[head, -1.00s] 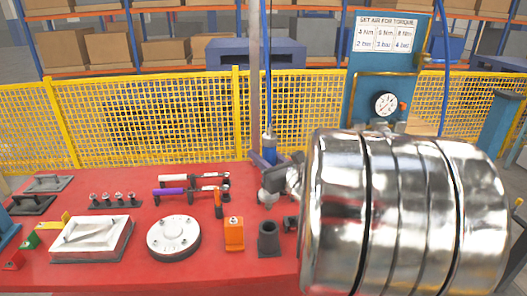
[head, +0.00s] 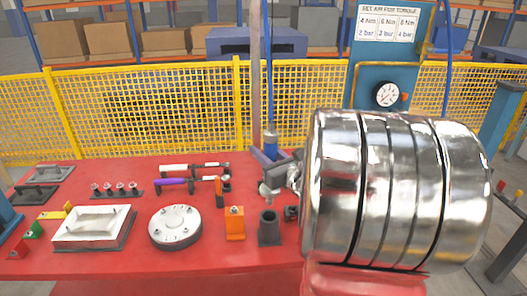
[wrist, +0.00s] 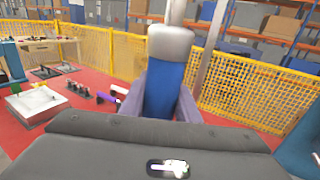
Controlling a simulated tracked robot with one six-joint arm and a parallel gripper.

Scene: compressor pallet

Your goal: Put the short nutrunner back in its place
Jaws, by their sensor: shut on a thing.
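The short nutrunner (head: 271,145) has a blue body and a grey top, and hangs upright from a blue hose. My gripper (head: 266,157) is shut on it, above the back edge of the red table. In the wrist view the blue body (wrist: 165,92) stands between my two purple-grey fingers, with its lower end hidden behind my gripper's dark housing. A dark grey round holder (head: 269,228) stands on the table in front of and below my gripper. I cannot see into its bottom.
The red table (head: 110,185) carries an orange block (head: 234,222), a round grey cover (head: 175,226), a white rectangular cover (head: 93,228) and a purple-handled tool (head: 172,182). A yellow mesh fence (head: 150,110) stands behind. My large shiny arm link blocks the right side.

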